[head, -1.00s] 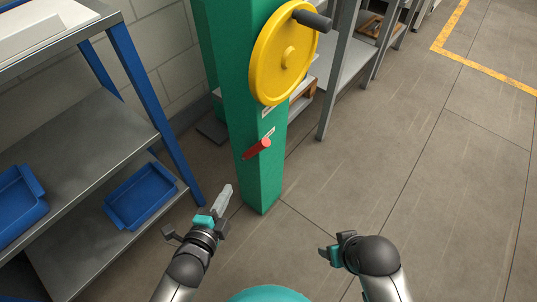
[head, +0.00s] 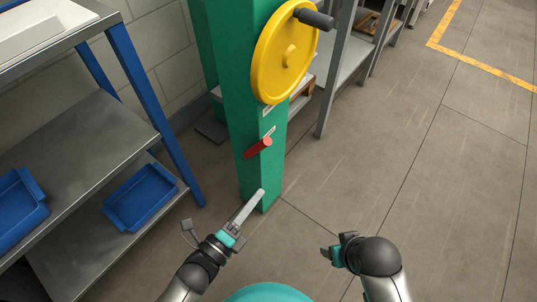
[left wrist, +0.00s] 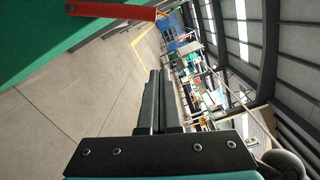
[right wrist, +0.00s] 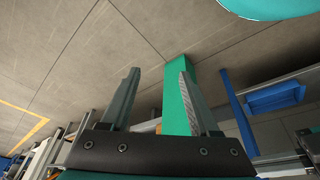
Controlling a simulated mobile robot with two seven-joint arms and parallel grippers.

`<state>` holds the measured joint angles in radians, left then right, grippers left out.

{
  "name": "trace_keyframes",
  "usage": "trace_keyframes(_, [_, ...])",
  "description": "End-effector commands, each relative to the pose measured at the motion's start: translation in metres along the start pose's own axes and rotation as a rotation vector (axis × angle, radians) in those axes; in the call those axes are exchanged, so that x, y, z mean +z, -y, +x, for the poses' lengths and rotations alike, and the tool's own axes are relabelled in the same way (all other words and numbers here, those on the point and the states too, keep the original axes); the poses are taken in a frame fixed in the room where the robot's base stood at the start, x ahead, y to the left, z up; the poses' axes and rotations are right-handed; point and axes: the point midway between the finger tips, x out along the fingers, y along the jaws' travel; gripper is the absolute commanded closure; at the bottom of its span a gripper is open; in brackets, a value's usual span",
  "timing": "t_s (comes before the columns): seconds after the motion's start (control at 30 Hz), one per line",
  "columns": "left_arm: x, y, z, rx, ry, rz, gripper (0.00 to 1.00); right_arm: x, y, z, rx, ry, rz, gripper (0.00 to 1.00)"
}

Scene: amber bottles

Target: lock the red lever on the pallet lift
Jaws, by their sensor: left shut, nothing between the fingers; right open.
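The red lever (head: 258,147) sticks out from the front of the green column of the pallet lift (head: 235,110), below the yellow handwheel (head: 284,52). In the left wrist view the lever (left wrist: 112,11) lies across the top left, beyond and to the side of the fingers. My left gripper (head: 261,192) is shut and empty, in front of the column's lower part, below the lever and apart from it. Its fingers are together in the left wrist view (left wrist: 158,75). My right gripper (head: 325,252) is low at the right; the right wrist view shows its fingers (right wrist: 160,75) open with nothing held.
A grey shelf with blue posts (head: 85,130) stands left of the column and holds blue bins (head: 140,196). A grey rack (head: 345,75) stands behind at the right. The floor (head: 400,150) to the right is clear, with a yellow line (head: 470,62).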

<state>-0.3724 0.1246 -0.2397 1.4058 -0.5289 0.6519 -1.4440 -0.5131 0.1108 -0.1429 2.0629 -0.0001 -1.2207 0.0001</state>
Motion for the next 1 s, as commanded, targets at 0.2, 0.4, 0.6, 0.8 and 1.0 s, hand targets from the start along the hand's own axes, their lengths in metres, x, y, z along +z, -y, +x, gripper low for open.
trace_keyframes(0.2, [0.0,0.0,0.023,-0.005,0.002,-0.001,1.0,-0.008,-0.001,-0.009,0.002,-0.02,0.003,0.38])
trace_keyframes(0.4, [0.0,-0.001,0.062,-0.004,0.002,-0.001,1.0,-0.016,-0.002,-0.028,0.004,-0.051,0.004,0.38])
trace_keyframes(0.6, [0.0,-0.001,0.096,-0.002,0.001,-0.002,1.0,-0.022,-0.002,-0.049,0.006,-0.081,0.004,0.38])
trace_keyframes(0.8, [0.025,-0.001,0.106,0.0,0.0,0.003,1.0,-0.024,-0.003,-0.059,0.007,-0.093,0.004,0.38])
trace_keyframes(1.0, [0.038,0.0,0.109,0.0,0.001,-0.001,1.0,-0.025,-0.003,-0.064,0.007,-0.097,0.004,0.38])
